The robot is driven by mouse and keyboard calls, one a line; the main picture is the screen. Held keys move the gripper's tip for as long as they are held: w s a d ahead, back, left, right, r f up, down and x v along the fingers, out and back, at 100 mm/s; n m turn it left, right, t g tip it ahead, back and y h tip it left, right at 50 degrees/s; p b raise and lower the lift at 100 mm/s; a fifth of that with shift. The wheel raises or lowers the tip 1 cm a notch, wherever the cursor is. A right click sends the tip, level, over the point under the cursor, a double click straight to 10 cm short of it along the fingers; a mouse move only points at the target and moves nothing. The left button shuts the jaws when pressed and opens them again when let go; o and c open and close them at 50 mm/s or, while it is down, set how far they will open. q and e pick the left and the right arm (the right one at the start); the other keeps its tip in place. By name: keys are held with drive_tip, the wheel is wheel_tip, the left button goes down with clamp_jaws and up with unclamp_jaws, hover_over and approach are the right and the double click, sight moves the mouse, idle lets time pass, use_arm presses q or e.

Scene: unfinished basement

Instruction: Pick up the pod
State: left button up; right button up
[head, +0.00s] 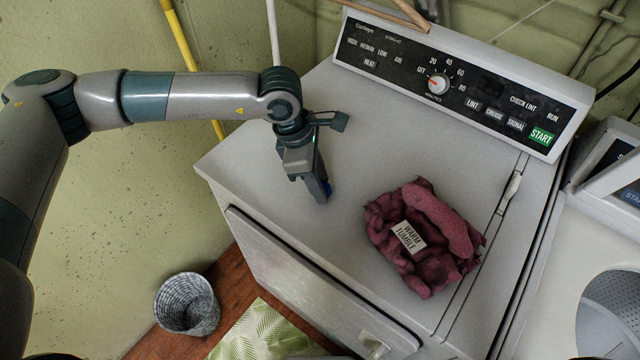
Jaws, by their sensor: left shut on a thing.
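My left gripper (322,192) comes in from the left and points down at the dryer top (350,130). It is shut on a small blue thing, likely the pod (329,188), of which only a sliver shows beside the fingertips. The rest of it is hidden by the fingers. I cannot tell whether it touches the dryer top. My right gripper is not in view.
A crumpled maroon cloth (440,215) with a "WARM TUMBLE" label (408,236) lies right of my left gripper. The control panel (460,85) rises at the back. A washer (590,240) stands at the right. A woven basket (187,304) sits on the floor.

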use_arm(q)
wheel_tip(320, 180, up, 3)
drive_tip(key=shift+f, duration=0.1)
drive_tip(key=s+d+r+b, duration=0.1)
drive_tip(key=s+d+r, duration=0.1)
drive_tip(key=d, duration=0.1)
drive_tip(key=s+d+r, duration=0.2)
drive_tip(key=d, duration=0.1)
drive_tip(key=s+d+r+b, duration=0.1)
drive_tip(key=s+d+r, duration=0.1)
drive_tip(key=d, duration=0.2)
drive_tip(key=shift+r+b, duration=0.35)
